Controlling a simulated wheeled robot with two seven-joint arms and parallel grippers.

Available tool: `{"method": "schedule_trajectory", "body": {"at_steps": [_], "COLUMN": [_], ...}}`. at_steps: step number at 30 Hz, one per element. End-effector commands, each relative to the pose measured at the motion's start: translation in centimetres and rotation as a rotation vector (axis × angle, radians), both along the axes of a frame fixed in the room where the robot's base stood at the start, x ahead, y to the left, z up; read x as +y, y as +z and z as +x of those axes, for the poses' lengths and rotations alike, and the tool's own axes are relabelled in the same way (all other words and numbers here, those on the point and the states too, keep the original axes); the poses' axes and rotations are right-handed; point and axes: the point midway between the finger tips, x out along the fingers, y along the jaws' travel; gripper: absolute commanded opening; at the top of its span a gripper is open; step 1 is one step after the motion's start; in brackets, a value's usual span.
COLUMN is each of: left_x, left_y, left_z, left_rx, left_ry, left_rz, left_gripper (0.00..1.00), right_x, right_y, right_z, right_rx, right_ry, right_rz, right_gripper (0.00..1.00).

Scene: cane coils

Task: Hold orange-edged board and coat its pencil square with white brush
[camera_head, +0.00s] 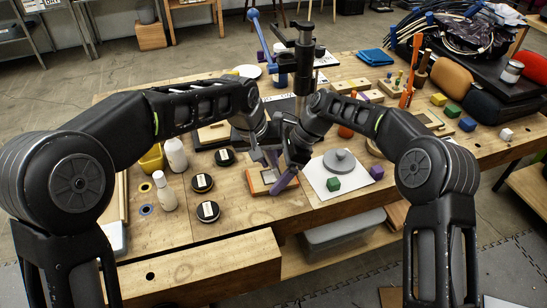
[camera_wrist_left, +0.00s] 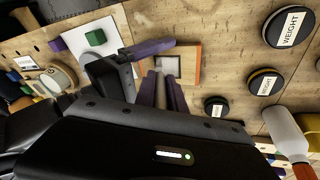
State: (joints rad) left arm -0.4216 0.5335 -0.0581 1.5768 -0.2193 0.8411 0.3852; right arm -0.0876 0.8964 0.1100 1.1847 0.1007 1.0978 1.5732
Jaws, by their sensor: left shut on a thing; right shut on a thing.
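The orange-edged board (camera_head: 259,187) lies flat on the workbench between my two grippers. In the left wrist view the board (camera_wrist_left: 189,62) shows a pale grey square (camera_wrist_left: 168,66) near its middle. My left gripper (camera_wrist_left: 160,80) has its purple fingers shut at the board's near edge; it also shows in the head view (camera_head: 270,163). My right gripper (camera_head: 284,181) is shut, its purple fingers slanting down over the board's right part. The white brush cannot be made out; what the right fingers grip is hidden.
Several black weights (camera_head: 208,211) and white bottles (camera_head: 165,190) stand left of the board. A white sheet (camera_head: 318,184) with a grey disc (camera_head: 339,161), a green cube (camera_head: 333,184) and a purple block (camera_head: 376,172) lies to the right. A dark stand (camera_head: 304,60) rises behind my grippers.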

Motion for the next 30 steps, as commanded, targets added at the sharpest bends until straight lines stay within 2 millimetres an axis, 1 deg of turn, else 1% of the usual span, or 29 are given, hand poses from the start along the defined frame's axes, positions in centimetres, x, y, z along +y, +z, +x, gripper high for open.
{"method": "schedule_trajectory", "body": {"at_steps": [13,24,30], "left_x": [0.4,2.1,2.3], "left_y": [0.0,-0.1,-0.1], "left_z": [-0.1,-0.5,-0.6], "left_rx": [0.0,0.0,0.0], "left_ry": [0.001,0.002,0.0], "left_rz": [0.001,0.0,0.001], "left_gripper": [0.0,0.0,0.0], "right_x": [-0.1,-0.1,-0.1], "right_y": [0.0,0.0,0.0], "right_z": [0.0,0.0,0.0], "right_rx": [0.0,0.0,0.0], "right_ry": [-0.001,-0.001,-0.001], "right_rz": [-0.001,-0.001,-0.001], "right_gripper": [0.6,0.6,0.6]}}
